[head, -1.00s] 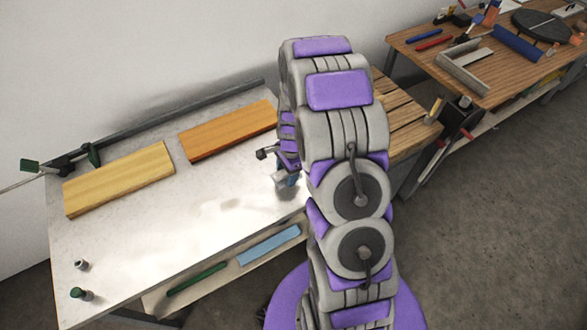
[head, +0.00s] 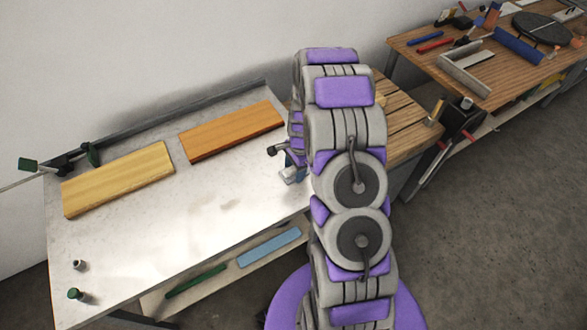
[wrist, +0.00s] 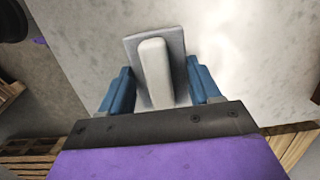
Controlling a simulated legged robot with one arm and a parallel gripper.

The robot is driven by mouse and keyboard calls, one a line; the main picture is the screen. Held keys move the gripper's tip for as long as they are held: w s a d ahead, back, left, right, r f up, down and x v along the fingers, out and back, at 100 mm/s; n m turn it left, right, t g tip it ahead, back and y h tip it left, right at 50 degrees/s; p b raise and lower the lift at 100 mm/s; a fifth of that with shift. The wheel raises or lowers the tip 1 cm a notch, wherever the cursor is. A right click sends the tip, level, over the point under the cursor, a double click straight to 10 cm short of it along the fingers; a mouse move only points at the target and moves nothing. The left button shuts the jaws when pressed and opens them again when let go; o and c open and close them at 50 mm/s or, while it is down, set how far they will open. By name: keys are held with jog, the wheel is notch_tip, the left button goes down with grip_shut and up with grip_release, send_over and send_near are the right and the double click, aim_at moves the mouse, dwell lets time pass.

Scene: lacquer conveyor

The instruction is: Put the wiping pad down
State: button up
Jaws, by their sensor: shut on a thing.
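The wiping pad is a grey slab (wrist: 133,48) with a pale rounded handle (wrist: 156,72), seen in the wrist view. My gripper (wrist: 159,66) has its blue fingers on both sides of the pad and is shut on it. The white benchtop (wrist: 255,60) lies beneath; I cannot tell whether the pad touches it. In the head view my gripper (head: 291,172) is at the right end of the white bench (head: 200,225), and my arm hides most of it and the pad.
A yellow plank (head: 118,178) and an orange plank (head: 232,131) lie along the back of the bench. Two small pegs (head: 78,265) stand at its front left. The middle of the bench is clear. A slatted wooden table (head: 405,115) adjoins on the right.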

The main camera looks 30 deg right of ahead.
jog(key=o, duration=0.8)
jog(key=shift+d+f, duration=0.1)
jog(key=shift+d, duration=0.25)
jog(key=shift+o, duration=0.8)
jog(key=shift+d, duration=0.25)
jog(key=shift+o, duration=1.2)
jog(key=shift+a, duration=0.15)
